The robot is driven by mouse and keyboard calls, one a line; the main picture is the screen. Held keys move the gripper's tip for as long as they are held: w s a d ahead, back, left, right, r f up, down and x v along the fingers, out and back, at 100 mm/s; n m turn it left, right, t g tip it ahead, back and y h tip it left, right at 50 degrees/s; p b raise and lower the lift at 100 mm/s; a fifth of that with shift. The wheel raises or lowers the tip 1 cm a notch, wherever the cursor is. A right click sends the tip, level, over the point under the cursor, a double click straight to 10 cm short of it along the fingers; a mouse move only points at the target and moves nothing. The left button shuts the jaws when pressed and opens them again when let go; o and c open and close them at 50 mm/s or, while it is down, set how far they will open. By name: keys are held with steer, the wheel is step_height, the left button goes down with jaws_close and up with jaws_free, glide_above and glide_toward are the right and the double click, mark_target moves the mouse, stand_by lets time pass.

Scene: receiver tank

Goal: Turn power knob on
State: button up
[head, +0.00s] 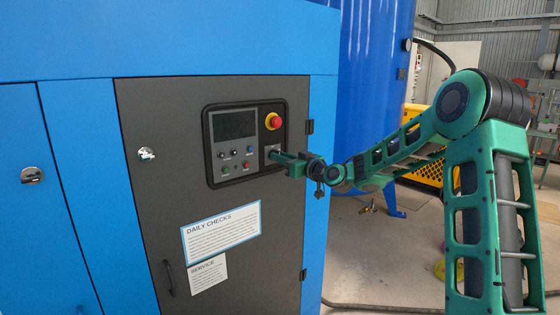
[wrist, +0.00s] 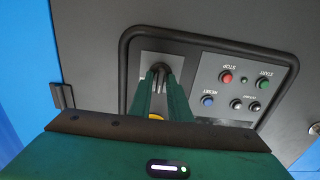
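The control panel (head: 246,140) is set in the dark grey cabinet door, with a dark screen, small buttons and a red emergency stop. The power knob (wrist: 160,68) is a small dark piece on a light grey plate, upside down in the wrist view. In the head view my gripper (head: 275,157) hides the knob at the panel's lower right. In the wrist view my gripper (wrist: 159,76) has its two green fingers close together at the plate, one on each side of the knob. They look shut on it, though the contact itself is partly hidden.
The emergency stop (head: 273,121) sits just above my gripper; its yellow base (wrist: 155,117) shows between the fingers. Several buttons (wrist: 226,77) lie beside the knob plate.

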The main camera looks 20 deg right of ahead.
jaws_close()
steer(key=shift+w+d+f+m, duration=0.1)
steer(key=shift+d+m, duration=0.05)
steer(key=shift+m, duration=2.85)
steer(key=shift+s+d+f+m, duration=0.1)
steer(key=shift+f+m, duration=0.05)
steer(key=shift+m, duration=2.85)
steer(key=shift+w+d+f+m, duration=0.1)
steer(key=shift+d+m, duration=0.05)
steer(key=shift+m, duration=2.85)
